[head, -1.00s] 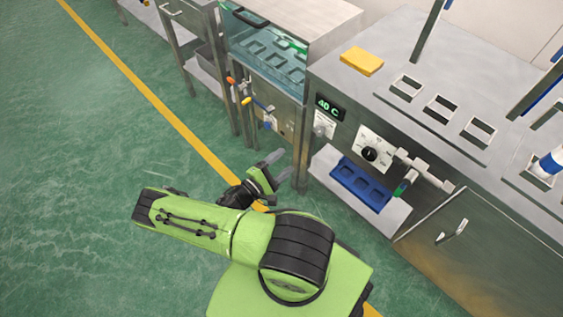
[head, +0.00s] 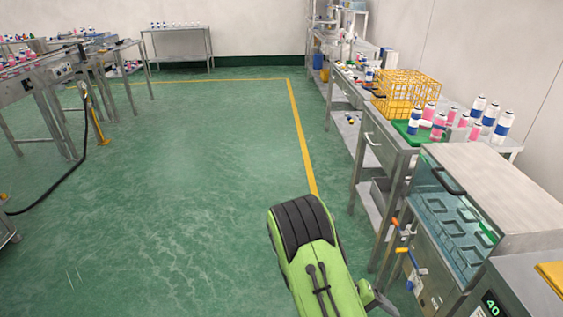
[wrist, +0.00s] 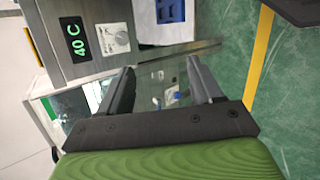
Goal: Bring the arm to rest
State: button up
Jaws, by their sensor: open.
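My gripper (wrist: 160,92) shows in the wrist view with its two dark fingers spread apart and nothing between them. Behind the fingers is the steel front of the station with the green 40 C display (wrist: 74,37) and a white dial plate (wrist: 114,37). In the head view my green arm rises from the bottom edge over the floor, left of the bench with the glass-fronted bath (head: 455,225). Only a small part near the gripper shows there at the bottom; the fingertips are hidden or cut off.
Valves with orange and blue handles (head: 403,250) stick out from the bath's front, close to my arm. The green floor (head: 190,190) at left is open.

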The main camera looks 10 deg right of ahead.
jog(key=s+a+r+t+y, duration=0.1)
jog(key=a+r+t+y, duration=0.2)
jog(key=a+r, duration=0.35)
jog(key=a+r+t+y, duration=0.3)
jog(key=r, duration=0.7)
jog(key=s+a+r+n+t+y, duration=0.2)
jog(key=s+a+r+t+y, duration=0.15)
jog(key=s+a+r, duration=0.45)
notch_tip(320, 180, up, 13)
jog(key=s+d+p, duration=0.1)
jog(key=p, duration=1.1)
jog(key=shift+d+t+p, duration=0.15)
jog(key=shift+t+p, duration=0.15)
jog(key=shift+t, duration=0.05)
jog(key=shift+r+h, duration=0.1)
jog(key=shift+h, duration=0.15)
